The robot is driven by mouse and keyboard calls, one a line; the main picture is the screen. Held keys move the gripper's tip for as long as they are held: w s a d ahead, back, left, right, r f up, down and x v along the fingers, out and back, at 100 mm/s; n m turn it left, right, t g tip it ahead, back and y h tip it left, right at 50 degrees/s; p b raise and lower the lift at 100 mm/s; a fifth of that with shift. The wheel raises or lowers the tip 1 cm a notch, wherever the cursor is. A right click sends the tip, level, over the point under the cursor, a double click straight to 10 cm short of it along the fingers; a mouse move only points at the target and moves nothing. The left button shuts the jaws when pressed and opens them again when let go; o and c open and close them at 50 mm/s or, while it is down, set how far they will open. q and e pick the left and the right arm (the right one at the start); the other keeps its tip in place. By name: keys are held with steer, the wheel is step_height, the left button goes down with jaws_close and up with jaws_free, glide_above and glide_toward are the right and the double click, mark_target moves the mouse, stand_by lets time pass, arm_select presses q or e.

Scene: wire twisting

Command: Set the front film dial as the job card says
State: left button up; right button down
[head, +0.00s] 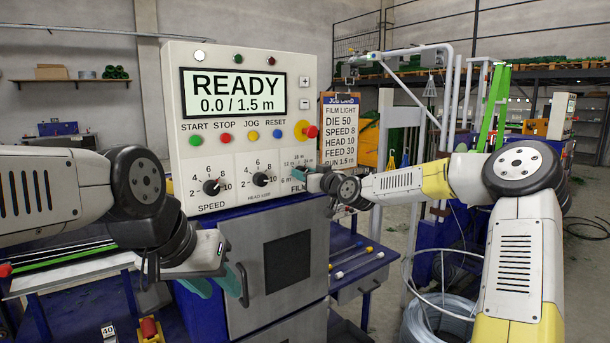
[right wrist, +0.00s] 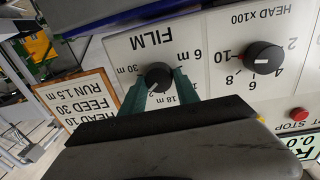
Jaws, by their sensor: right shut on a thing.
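My right gripper (head: 311,182) is shut on this dial, with a teal finger on either side. In the head view the gripper hides most of the dial. The job card (head: 340,132) reads FILM LIGHT, DIE 50, SPEED 8, HEAD 10, FEED 30, RUN 1.5 m. My left gripper (head: 214,286) is open and empty before the cabinet door.
The display (head: 235,93) reads READY, 0.0 / 1.5 m. The speed dial (head: 212,187) and head dial (head: 262,179) sit left of the film dial; the head pointer is near 10. A red knob (head: 310,131) sticks out above. A door handle (head: 242,286) is beside my left gripper.

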steer(key=m, duration=0.4)
steer(key=shift+d+m, duration=0.1)
steer(key=shift+m, duration=0.3)
steer(key=shift+w+m+g, duration=0.1)
steer(key=shift+m+g, duration=0.2)
steer(key=shift+m, duration=1.8)
steer(key=c, duration=0.9)
jaws_free()
steer(key=shift+d, duration=0.1)
